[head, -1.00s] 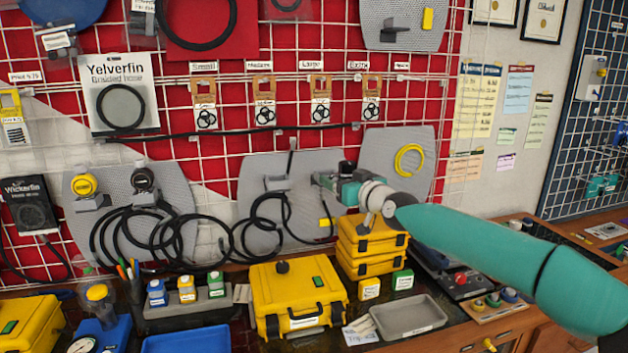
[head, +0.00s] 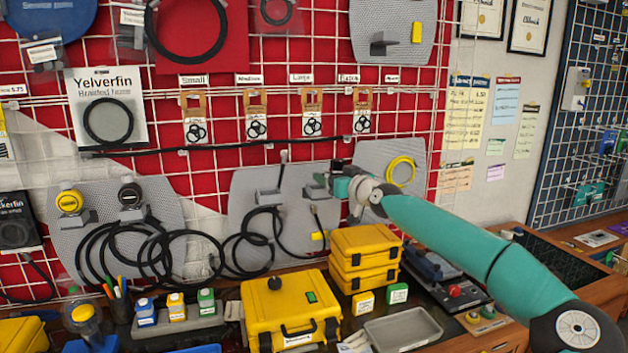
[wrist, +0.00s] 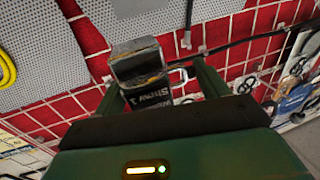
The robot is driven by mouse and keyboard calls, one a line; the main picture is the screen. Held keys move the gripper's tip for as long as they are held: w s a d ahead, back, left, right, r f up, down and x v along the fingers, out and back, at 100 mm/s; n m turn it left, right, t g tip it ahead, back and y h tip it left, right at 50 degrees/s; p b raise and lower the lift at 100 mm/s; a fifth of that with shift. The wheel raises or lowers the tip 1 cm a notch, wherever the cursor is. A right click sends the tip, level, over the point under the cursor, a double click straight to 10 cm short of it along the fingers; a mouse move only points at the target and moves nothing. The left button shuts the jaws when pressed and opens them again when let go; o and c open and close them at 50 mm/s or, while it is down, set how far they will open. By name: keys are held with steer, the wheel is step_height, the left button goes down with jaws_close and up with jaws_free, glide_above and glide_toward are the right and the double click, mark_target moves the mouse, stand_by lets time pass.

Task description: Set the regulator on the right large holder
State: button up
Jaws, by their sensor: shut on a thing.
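My gripper (head: 324,181) is up in front of the wall, by the right edge of the middle grey panel (head: 243,190). In the wrist view its fingers (wrist: 163,88) are shut on a dark block with a worn grey end and white lettering, seemingly the regulator (wrist: 140,62). Its dark top (head: 338,165) shows above the gripper in the head view. I cannot tell the gap between regulator and panel.
The left panel (head: 165,200) carries a yellow-faced gauge (head: 69,201) and a dark one (head: 130,194). Black hoses (head: 160,250) hang in loops. Below stand yellow cases (head: 290,305), stacked yellow boxes (head: 365,245) and a grey tray (head: 403,330). A yellow hose (head: 400,172) hangs right.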

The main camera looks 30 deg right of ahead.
steer(key=w, duration=0.9)
steer(key=shift+w+d+r, duration=0.1)
steer(key=shift+w, duration=0.3)
steer(key=shift+f, duration=1.75)
steer(key=shift+f, duration=0.15)
steer(key=o, duration=1.4)
steer(key=shift+s, duration=0.1)
steer(key=s, duration=1.1)
steer(key=shift+s+a, duration=0.2)
steer(key=shift+s, duration=0.2)
